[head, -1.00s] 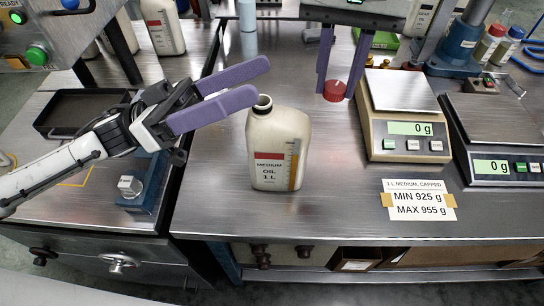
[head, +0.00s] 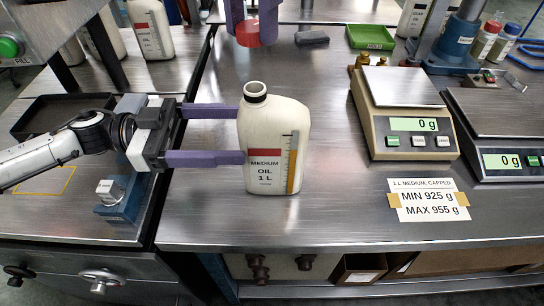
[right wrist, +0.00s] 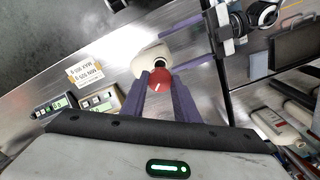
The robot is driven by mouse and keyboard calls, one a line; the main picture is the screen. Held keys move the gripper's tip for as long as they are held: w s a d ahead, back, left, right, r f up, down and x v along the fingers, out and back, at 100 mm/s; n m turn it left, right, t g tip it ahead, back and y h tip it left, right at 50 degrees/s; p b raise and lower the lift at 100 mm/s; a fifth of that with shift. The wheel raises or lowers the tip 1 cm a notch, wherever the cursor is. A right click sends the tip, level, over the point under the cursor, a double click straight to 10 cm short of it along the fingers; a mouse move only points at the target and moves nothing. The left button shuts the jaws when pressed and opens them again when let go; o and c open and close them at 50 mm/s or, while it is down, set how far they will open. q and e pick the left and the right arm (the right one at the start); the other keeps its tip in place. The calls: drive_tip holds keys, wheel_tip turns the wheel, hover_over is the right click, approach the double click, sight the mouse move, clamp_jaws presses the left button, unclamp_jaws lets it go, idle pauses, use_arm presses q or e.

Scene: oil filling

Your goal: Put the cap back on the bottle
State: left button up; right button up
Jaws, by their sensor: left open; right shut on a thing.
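The white oil bottle (head: 270,115) stands upright on the metal table, its mouth (head: 255,90) open and uncapped. My left gripper (head: 241,134) is open at the bottle's left side, fingers pointing right and tips at the bottle's edge; I cannot tell whether they touch it. My right gripper (head: 248,30) is shut on the red cap (head: 248,35), behind the bottle's mouth in the head view and apart from it. In the right wrist view the cap (right wrist: 160,79) sits between the purple fingertips, with the bottle (right wrist: 150,59) and its dark mouth just beyond.
Two scales (head: 405,115) (head: 500,130) stand to the right, both reading 0 g. A paper label (head: 428,200) lies in front of them. Another bottle (head: 150,28) stands back left.

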sight(273, 134)
use_arm(q)
drive_tip(key=shift+d, duration=0.1)
drive_tip(key=d, duration=0.7)
drive_tip(key=shift+d, duration=0.15)
drive_tip(key=c, duration=1.6)
use_arm(e)
drive_tip(key=shift+f, duration=2.5)
drive_tip(key=shift+f, duration=0.9)
drive_tip(key=shift+f, duration=0.55)
